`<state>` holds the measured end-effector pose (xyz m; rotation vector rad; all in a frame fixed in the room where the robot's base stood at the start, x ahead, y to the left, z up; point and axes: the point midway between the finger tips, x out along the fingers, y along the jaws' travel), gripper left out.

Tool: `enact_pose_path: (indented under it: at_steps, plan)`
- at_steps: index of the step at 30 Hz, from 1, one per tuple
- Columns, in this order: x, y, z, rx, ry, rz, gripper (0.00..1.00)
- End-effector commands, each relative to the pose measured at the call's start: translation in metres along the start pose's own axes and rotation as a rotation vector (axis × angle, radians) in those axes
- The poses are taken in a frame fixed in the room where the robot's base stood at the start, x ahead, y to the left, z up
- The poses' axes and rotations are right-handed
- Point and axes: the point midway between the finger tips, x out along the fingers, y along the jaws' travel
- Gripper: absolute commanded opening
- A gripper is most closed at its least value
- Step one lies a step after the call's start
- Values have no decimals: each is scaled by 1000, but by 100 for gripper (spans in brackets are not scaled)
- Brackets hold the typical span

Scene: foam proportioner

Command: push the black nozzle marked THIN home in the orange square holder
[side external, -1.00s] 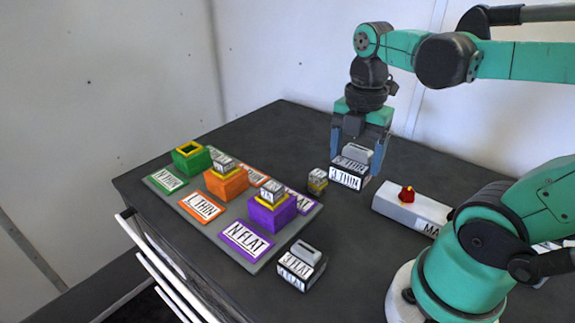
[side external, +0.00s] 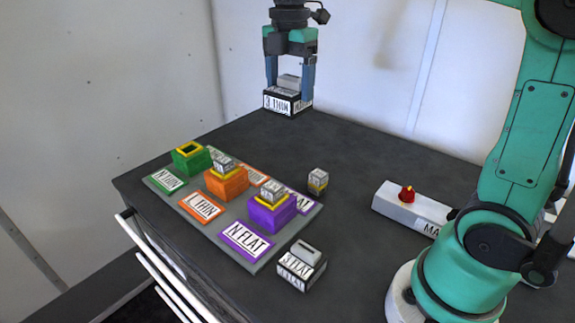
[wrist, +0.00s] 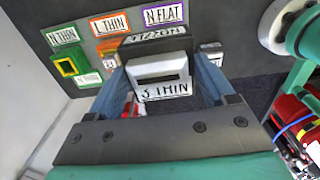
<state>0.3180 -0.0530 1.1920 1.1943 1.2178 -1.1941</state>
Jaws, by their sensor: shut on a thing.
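The black nozzle marked THIN (side external: 287,103) has a white label and a grey grip block on top. My gripper (side external: 290,90) is shut on this block and holds the nozzle up in the air, beyond the far side of the board. In the wrist view the nozzle (wrist: 160,88) sits between the two blue fingers, its label facing the camera. The orange square holder (side external: 226,186) stands on the grey board, with a yellow rim and a small grey labelled block in its top. The nozzle is well apart from it.
The green holder (side external: 190,163) looks empty; the purple holder (side external: 270,215) has a grey block in it. A loose grey-yellow block (side external: 318,181) and a black FLAT nozzle (side external: 301,270) lie right of the board. A grey box (side external: 410,211) with a red button stands further right.

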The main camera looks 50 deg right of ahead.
Motion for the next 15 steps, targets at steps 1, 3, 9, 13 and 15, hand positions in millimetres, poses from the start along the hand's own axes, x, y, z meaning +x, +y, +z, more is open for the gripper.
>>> enact_pose_path:
  at_steps: [1,3,9,13,15]
  plan:
    - [3,17,-4,-2,0,0,20]
    - [10,38,-10,2,0,0,20]
    - [35,88,-32,10,0,1,20]
    - [50,109,-44,16,0,1,20]
    - [57,116,-48,17,0,1,20]
